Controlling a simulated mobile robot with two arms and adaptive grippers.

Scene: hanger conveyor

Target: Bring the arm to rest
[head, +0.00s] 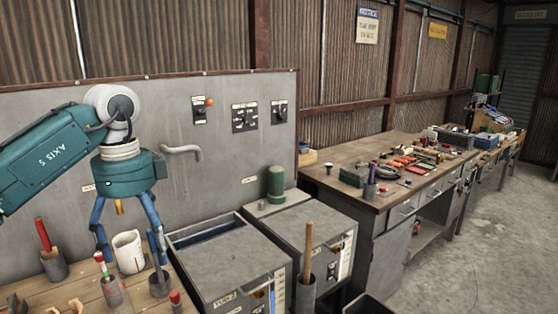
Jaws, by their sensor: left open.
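My left arm comes in from the left, and its teal left gripper (133,260) points down over the wooden bench (85,287) at the lower left. Its blue fingers are spread wide, so it is open. A white mug (128,255) shows between the fingers. I cannot tell whether the fingers touch it or stand in front of it. Nothing is visibly gripped. My right gripper is not in view.
Grey holders with a red-handled tool (43,234) and other items stand on the bench near the fingers. A grey panel (225,155) with switches rises behind. Grey cabinets (230,265) and a cluttered workbench (342,158) lie right. The concrete floor (470,240) is clear.

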